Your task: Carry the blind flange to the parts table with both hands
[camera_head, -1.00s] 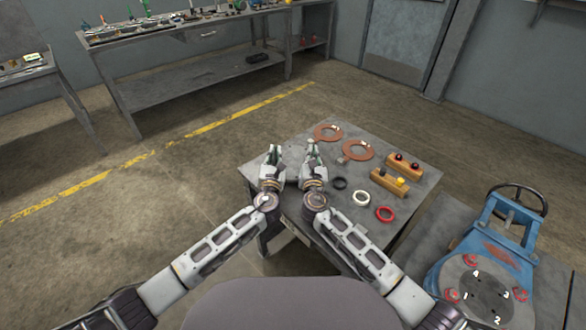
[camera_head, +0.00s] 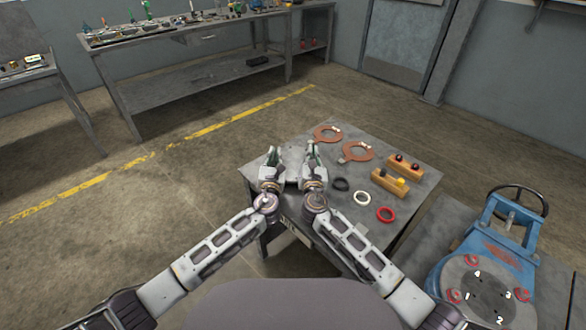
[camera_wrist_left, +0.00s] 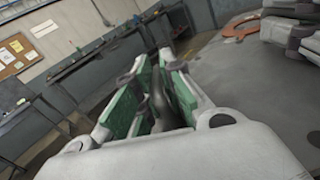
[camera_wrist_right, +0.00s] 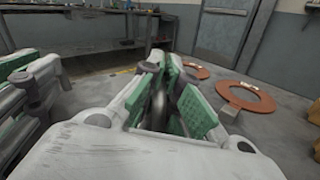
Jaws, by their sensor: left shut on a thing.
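My left gripper (camera_head: 272,154) and right gripper (camera_head: 311,150) are side by side over the near left part of the grey parts table (camera_head: 330,195). In the left wrist view, the left gripper's green-padded fingers are shut on a dark grey piece (camera_wrist_left: 158,98), which I take to be part of the blind flange. In the right wrist view, a similar dark piece (camera_wrist_right: 157,105) shows between the right gripper's fingers, which look spread apart. The rest of the flange is hidden by the grippers, and I cannot tell whether it touches the table.
Two copper-coloured rings (camera_head: 357,151), a small grey block, black, white (camera_head: 362,198) and red rings (camera_head: 386,214), and two wooden blocks (camera_head: 390,182) lie on the table. A blue valve body (camera_head: 500,245) stands at right. A long workbench (camera_head: 190,75) is behind, with open floor between.

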